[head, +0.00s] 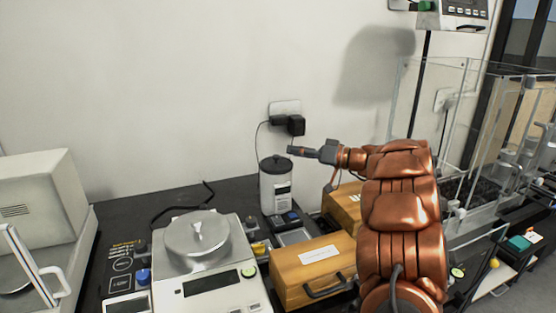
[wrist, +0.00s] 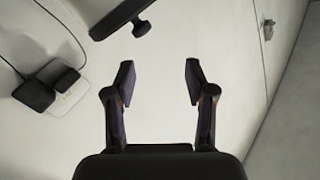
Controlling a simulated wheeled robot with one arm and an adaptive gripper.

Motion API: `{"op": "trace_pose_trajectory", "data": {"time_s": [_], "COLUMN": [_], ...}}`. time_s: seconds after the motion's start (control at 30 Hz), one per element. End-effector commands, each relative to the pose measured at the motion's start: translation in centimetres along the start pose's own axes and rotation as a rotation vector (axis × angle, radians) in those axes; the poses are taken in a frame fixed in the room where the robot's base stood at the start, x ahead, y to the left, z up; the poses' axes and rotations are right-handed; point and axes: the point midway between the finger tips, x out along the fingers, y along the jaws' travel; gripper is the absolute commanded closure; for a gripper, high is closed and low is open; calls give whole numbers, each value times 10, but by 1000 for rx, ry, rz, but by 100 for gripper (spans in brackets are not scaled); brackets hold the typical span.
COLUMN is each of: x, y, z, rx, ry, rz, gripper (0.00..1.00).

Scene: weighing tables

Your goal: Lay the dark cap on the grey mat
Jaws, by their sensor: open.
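The dark cap (head: 277,161) sits on top of a white canister (head: 275,192) by the back wall. In the wrist view, what looks like the same dark cap (wrist: 120,18) with a small knob shows at the top edge, cut off by the frame. My gripper (head: 292,150) points left, a little above and to the right of the cap in the head view. In the wrist view my gripper (wrist: 158,78) is open, with nothing between its fingers, apart from the cap. A flat grey patch (head: 295,237) in front of the canister may be the grey mat; I cannot tell for sure.
A balance with a round metal pan (head: 197,238) stands to the left of the canister. A wooden case (head: 312,268) lies in front, another (head: 343,205) behind it. Black plugs (head: 290,123) sit in the wall outlet. A clear enclosure (head: 440,130) stands at right.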

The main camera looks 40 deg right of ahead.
Motion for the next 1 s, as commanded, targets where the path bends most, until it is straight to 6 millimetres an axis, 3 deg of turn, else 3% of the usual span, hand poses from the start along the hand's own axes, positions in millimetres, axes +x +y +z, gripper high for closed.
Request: {"op": "trace_pose_trajectory", "data": {"time_s": [0.13,0.5,1.0], "x": [1,1,-1], "y": [-7,-13,-10], "z": [-15,-31,-31], "rx": [233,832,1649], "ry": [-13,-40,-32], "rz": [9,56,160], "gripper": [45,45,45]}}
